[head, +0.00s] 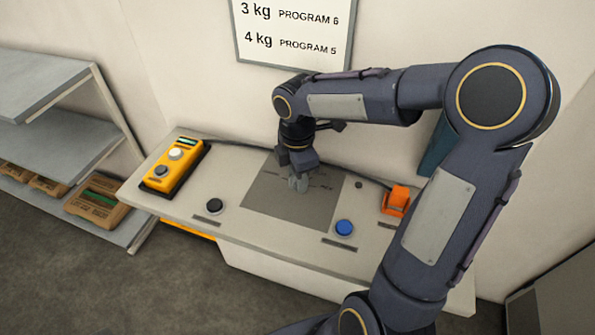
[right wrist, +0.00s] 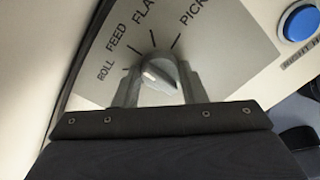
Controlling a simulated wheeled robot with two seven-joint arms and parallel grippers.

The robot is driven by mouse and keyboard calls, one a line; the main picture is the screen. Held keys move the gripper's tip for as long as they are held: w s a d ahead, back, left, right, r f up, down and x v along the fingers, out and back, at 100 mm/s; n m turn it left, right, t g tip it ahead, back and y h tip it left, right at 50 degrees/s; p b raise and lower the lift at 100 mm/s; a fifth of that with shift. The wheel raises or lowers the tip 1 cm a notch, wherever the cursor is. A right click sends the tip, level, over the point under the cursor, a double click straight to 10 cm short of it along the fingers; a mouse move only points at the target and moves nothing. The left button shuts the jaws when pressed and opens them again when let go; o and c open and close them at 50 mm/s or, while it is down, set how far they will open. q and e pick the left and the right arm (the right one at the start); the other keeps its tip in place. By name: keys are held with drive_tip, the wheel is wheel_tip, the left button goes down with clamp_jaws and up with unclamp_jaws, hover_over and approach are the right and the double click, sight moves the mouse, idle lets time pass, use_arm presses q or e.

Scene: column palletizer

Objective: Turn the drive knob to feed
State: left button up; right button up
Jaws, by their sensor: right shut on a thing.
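The drive knob (right wrist: 160,75) is a grey knob on a grey panel plate (right wrist: 95,88), seen in the right wrist view. Labels ROLL, FEED, one starting FLA and one starting PICK fan out above it, with tick marks. Its raised bar slants from upper left to lower right and bears a pale mark. I cannot tell exactly which label it points at. My right gripper (right wrist: 158,88) is shut on the knob, one finger on each side. In the head view the right gripper (head: 299,183) reaches down onto the plate and hides the knob. My left gripper is not in view.
The console (head: 135,190) carries a black button (head: 214,206), a blue button (head: 344,228), an orange switch (head: 396,200) and a yellow control box (head: 174,167). A shelf rack (head: 60,135) stands at left. A program sign (head: 293,33) hangs above.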

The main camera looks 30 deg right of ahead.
drive_tip(key=shift+n, duration=0.3)
drive_tip(key=o, duration=1)
wheel_tip(320, 180, up, 8)
drive_tip(key=shift+f, duration=0.2)
drive_tip(key=shift+r, duration=0.15)
